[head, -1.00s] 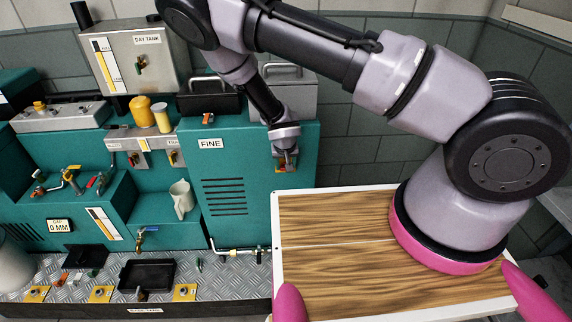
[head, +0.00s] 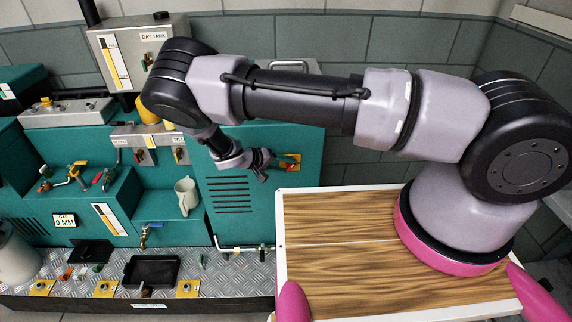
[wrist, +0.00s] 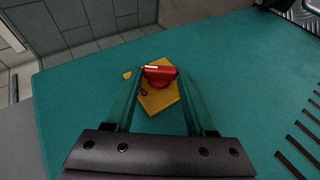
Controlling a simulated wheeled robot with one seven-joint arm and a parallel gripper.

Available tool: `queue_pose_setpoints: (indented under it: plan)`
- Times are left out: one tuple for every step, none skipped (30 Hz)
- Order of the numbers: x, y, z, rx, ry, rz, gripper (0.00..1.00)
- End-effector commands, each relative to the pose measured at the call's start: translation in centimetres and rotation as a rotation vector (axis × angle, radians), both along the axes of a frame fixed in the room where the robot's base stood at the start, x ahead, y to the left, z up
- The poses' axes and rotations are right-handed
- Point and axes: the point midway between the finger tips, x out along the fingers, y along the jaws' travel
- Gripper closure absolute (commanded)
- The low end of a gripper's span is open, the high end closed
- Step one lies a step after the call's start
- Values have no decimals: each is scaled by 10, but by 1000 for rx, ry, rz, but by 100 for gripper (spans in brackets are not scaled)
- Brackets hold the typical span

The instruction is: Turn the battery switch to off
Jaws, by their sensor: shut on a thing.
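The battery switch has a red handle (wrist: 160,74) on a yellow plate (wrist: 158,100), fixed to the teal cabinet face. In the head view the yellow plate (head: 291,158) shows at the cabinet's upper right, with the handle partly hidden by the fingers. My gripper (head: 272,158) reaches it from the left. In the wrist view my gripper (wrist: 158,82) has one finger on each side of the handle and is shut on it. The handle lies across the picture from finger to finger. The lettering on the plate is partly covered and cannot be read.
The teal cabinet (head: 225,195) has vent slots left of the switch. A wooden-topped surface (head: 340,220) lies in front, under my arm's base. Grey wall is right of the cabinet.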

Motion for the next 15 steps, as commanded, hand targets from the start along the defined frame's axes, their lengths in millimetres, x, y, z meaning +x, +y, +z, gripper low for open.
queue_pose_setpoints:
  plan:
    - [1,3,-3,-44,0,8,100]
    - [0,3,-4,-72,-2,7,100]
    - [0,4,-5,-110,-1,7,100]
    - [0,4,-6,-138,-1,7,100]
    - [0,4,-7,-167,-2,6,100]
    - [1,4,-7,-203,-2,6,100]
    - [1,5,-8,-232,-2,6,100]
    - [1,5,-9,-259,-3,6,100]
    - [0,5,-10,-294,-3,5,100]
    - [1,5,-10,-319,-2,5,100]
    - [0,5,-11,-344,-3,5,100]
    - [1,5,-12,-376,-3,5,100]
    - [0,5,-13,-399,-2,5,100]
    - [1,6,-13,-422,-3,5,100]
    - [1,5,-14,-451,-3,4,100]
